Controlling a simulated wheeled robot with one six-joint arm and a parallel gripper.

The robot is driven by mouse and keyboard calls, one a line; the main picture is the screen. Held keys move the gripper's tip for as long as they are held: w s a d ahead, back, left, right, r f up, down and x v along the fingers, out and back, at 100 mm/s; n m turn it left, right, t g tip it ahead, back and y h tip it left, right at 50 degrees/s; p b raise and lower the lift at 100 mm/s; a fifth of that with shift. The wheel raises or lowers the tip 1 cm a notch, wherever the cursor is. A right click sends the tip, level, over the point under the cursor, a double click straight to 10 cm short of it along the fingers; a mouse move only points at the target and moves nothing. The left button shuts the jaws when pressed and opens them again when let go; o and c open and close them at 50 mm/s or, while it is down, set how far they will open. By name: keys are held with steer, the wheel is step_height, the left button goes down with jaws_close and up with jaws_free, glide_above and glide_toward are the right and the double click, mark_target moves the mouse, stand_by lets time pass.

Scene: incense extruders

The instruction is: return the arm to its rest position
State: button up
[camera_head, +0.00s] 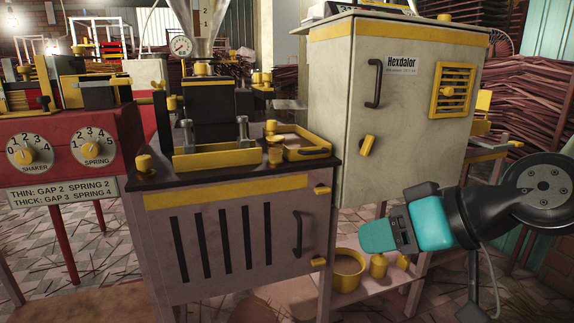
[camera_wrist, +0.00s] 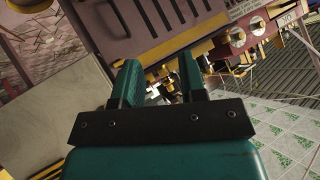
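My gripper (camera_head: 378,237) is at the right of the head view, in front of the pale cabinet's lower part and to the right of the low slotted cabinet. It is teal with a black wrist and points left. In the wrist view my gripper (camera_wrist: 160,78) shows two teal fingers standing apart, with nothing held between them. The gripper appears clear of every surface, though its exact distance from the cabinets cannot be told.
The slotted cabinet (camera_head: 245,235) carries yellow trays and a dark extruder. The Hexdalor cabinet (camera_head: 400,130) stands behind my gripper. A yellow pot (camera_head: 348,270) sits on a low shelf below it. A red machine with dials (camera_head: 60,150) is at the left.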

steer(key=s+d+n+g+h+p, duration=0.15)
steer(key=s+g+h, duration=0.4)
steer(key=s, duration=0.75)
step_height(320, 180, up, 37)
steer(key=g+y+p, duration=0.1)
steer(key=p, duration=3.7)
steer(key=shift+w, duration=0.15)
steer(key=shift+f, duration=0.1)
